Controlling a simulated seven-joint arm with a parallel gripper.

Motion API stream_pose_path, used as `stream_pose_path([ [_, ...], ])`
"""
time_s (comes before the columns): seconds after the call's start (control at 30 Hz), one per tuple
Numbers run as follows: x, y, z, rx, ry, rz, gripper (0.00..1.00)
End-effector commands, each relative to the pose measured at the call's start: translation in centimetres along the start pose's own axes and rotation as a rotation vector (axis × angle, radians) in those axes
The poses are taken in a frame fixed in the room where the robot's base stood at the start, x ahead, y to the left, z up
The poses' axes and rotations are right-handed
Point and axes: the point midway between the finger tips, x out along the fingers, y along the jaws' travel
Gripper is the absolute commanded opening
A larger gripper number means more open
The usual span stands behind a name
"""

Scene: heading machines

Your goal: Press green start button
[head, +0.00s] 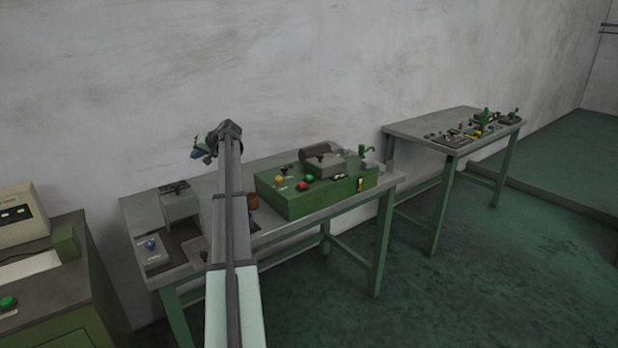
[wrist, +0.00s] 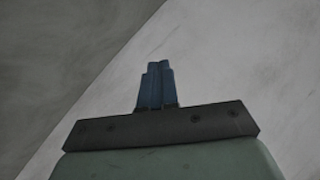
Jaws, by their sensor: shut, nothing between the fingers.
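A green button (head: 309,178) sits on the green machine box (head: 325,200) on the middle table, near a red button (head: 303,185) and a yellow one (head: 281,180). Another green button (head: 8,302) is on the machine at the far left. The labels are too small to read, so I cannot tell which is the start button. My gripper (head: 196,154) is raised over the left part of the middle table, apart from both buttons. In the wrist view its blue fingers (wrist: 156,70) are together and empty, with plain wall behind.
A grey device (head: 180,205) and a blue knob (head: 150,245) are on the left of the middle table (head: 228,177). A second table (head: 425,127) with small parts stands at the right. The wall (head: 330,60) is behind. Green floor is clear at the right front.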

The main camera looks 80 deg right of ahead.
Motion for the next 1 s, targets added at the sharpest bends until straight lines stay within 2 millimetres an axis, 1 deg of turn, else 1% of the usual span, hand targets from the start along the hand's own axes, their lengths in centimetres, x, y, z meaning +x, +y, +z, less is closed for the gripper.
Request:
stream_pose_path([
  [0.03, -1.4, 1.8, -0.9, 0.0, 0.0, 0.013, 0.0],
  [0.17, -4.8, 5.5, -2.1, -0.008, -0.018, 0.038, 0.0],
  [0.2, -5.9, 6.7, -2.5, -0.012, -0.023, 0.045, 0.0],
  [0.27, -7.5, 8.4, -2.9, -0.016, -0.033, 0.055, 0.0],
  [0.4, -11.4, 12.3, -3.6, -0.032, -0.062, 0.071, 0.0],
  [0.57, -16.2, 16.5, -4.1, -0.05, -0.098, 0.082, 0.0],
  [0.8, -23.8, 22.3, -4.2, -0.079, -0.154, 0.086, 0.0],
  [0.9, -26.6, 24.3, -4.0, -0.09, -0.173, 0.084, 0.0],
  [1.0, -28.9, 25.8, -3.8, -0.099, -0.19, 0.081, 0.0],
])
